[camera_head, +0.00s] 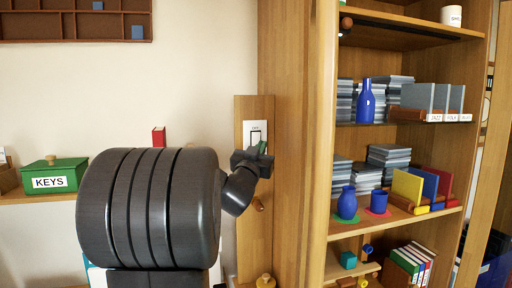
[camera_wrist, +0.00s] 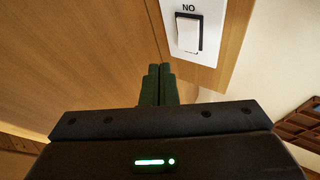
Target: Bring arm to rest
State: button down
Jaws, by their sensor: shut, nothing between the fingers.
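My gripper (camera_wrist: 160,70) is shut and empty, with its two dark green fingers side by side in the wrist view. In the head view my gripper (camera_head: 263,148) is at the end of my dark arm, in front of a wooden panel (camera_head: 243,225). A white switch plate (camera_head: 253,130) is on that panel, just behind and above the gripper. In the wrist view the switch (camera_wrist: 188,33) has a white rocker and a label that appears to read "NO". The fingertips appear apart from the plate. My large black arm link hides part of the wall and shelf.
A tall wooden shelf unit (camera_head: 315,220) stands close to the right, holding a blue bottle (camera_head: 366,102), a blue vase (camera_head: 347,203) and several stacks. A green KEYS box (camera_head: 55,176) sits on a ledge at left. A wooden peg (camera_head: 258,204) sticks out below the gripper.

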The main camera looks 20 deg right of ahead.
jog(key=shift+s+r, duration=0.1)
jog(key=shift+s, duration=0.65)
jog(key=shift+w, duration=0.15)
jog(key=s, duration=0.4)
jog(key=shift+a+r+b, duration=0.15)
jog(key=shift+r+b, duration=0.1)
jog(key=shift+b, duration=0.05)
jog(key=shift+w, duration=0.1)
